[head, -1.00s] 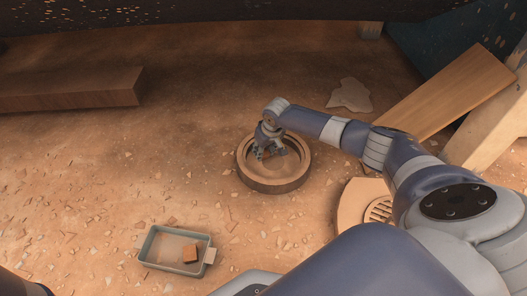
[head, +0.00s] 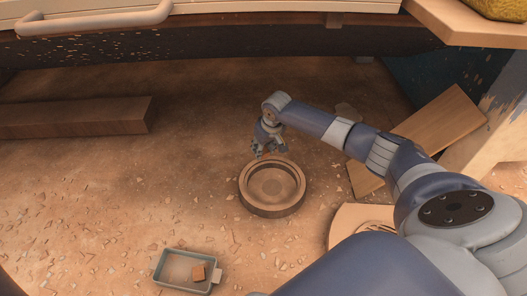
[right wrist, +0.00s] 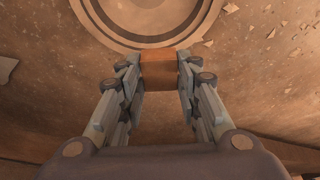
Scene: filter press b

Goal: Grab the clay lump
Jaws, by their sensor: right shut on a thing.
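A brown-orange block, the clay lump (right wrist: 159,72), sits between the fingertips of my right gripper (right wrist: 159,62) in the right wrist view. The fingers press on its two sides. In the head view my right gripper (head: 270,151) hangs at the far rim of a round ring-shaped dish (head: 272,207); the held lump is hard to make out there. The dish looks empty inside; part of it also shows in the right wrist view (right wrist: 160,36). My left gripper is not in view.
A grey-green tray (head: 160,272) with another small brown block (head: 198,272) lies front left. A long wooden beam (head: 75,118) lies back left. Flakes litter the otherwise open floor.

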